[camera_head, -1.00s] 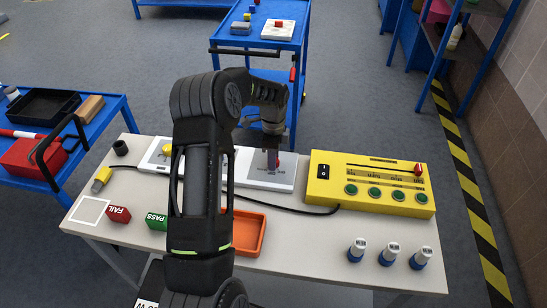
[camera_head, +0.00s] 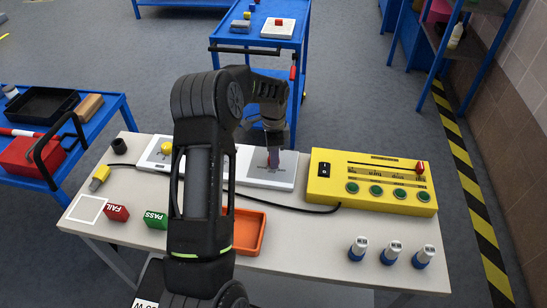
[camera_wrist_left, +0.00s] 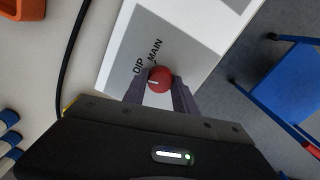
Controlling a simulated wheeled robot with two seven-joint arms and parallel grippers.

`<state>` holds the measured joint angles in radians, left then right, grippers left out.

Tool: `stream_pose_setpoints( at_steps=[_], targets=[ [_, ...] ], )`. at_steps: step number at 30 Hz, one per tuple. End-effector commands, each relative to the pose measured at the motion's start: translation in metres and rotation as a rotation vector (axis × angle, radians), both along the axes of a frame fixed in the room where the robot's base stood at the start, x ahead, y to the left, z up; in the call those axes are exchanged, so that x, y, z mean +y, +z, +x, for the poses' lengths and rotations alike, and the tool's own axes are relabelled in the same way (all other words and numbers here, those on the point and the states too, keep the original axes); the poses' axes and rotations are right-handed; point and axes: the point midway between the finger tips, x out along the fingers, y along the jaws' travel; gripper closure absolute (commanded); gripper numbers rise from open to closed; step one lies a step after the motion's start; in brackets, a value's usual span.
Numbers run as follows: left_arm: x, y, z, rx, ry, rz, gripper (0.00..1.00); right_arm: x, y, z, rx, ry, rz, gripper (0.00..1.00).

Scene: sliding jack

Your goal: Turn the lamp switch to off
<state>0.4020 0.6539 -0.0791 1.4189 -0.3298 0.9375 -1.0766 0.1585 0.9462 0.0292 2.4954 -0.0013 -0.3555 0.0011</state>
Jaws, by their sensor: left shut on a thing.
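The lamp switch is a red round knob (camera_wrist_left: 159,80) with a short white mark, on a white panel (camera_head: 258,182) with a grey face. The wrist view shows the words DIP and MAIN beside the knob, and the white mark lies on the knob's left side. No OFF label is visible there. My left gripper (camera_head: 273,158) points down over the panel. In the wrist view its two fingers (camera_wrist_left: 160,88) are shut on the knob, one on each side. In the head view the fingers mostly hide the knob. My right gripper is not in view.
A yellow control box (camera_head: 368,183) with green buttons stands right of the panel, its black cable running in front. A white panel with a yellow knob (camera_head: 167,148) is on the left. An orange tray (camera_head: 249,233) and several blue-and-white cylinders (camera_head: 390,252) are nearer the front.

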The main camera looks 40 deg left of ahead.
Motion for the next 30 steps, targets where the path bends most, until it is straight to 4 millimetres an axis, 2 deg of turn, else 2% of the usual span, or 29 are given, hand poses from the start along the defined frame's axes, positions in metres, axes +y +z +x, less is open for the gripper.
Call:
stream_pose_setpoints(
  at_steps=[15, 22, 30],
  targets=[
    [-0.001, -0.001, 0.001, -0.001, 0.410, 0.000, 1.00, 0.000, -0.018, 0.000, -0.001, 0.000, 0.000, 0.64],
    [0.000, 0.000, 0.000, -0.001, 0.504, 0.000, 1.00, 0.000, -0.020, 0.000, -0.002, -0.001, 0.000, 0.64],
    [0.000, 0.000, 0.000, -0.001, 0.530, 0.000, 1.00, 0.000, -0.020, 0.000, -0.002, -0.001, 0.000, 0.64]
  ],
)
